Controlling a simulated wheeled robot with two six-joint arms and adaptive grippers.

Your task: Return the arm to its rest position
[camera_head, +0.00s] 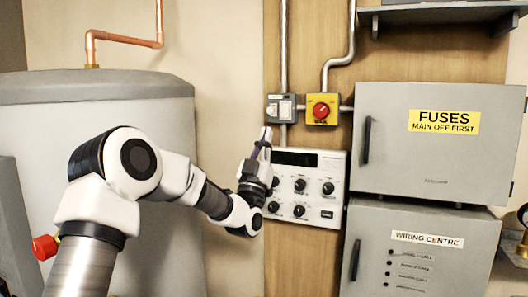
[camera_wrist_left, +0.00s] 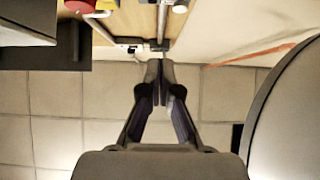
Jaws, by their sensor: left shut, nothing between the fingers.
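My left arm comes in from the lower left in the head view, bent at the elbow in front of the grey tank. My left gripper (camera_head: 265,138) points upward beside the left edge of the white control panel (camera_head: 330,178) with black knobs. In the left wrist view the fingers of the left gripper (camera_wrist_left: 160,78) meet at their tips, with nothing between them. Below the fingers that view shows the tiled floor (camera_wrist_left: 60,125). My right gripper is in neither view.
The grey tank (camera_head: 100,95) stands behind my arm, with a copper pipe (camera_head: 125,38) above it. Right of the panel are the fuse box (camera_head: 400,150) and wiring centre cabinet (camera_head: 460,270). A red rotary switch (camera_head: 321,110) and small grey switch box (camera_head: 281,108) sit above the panel.

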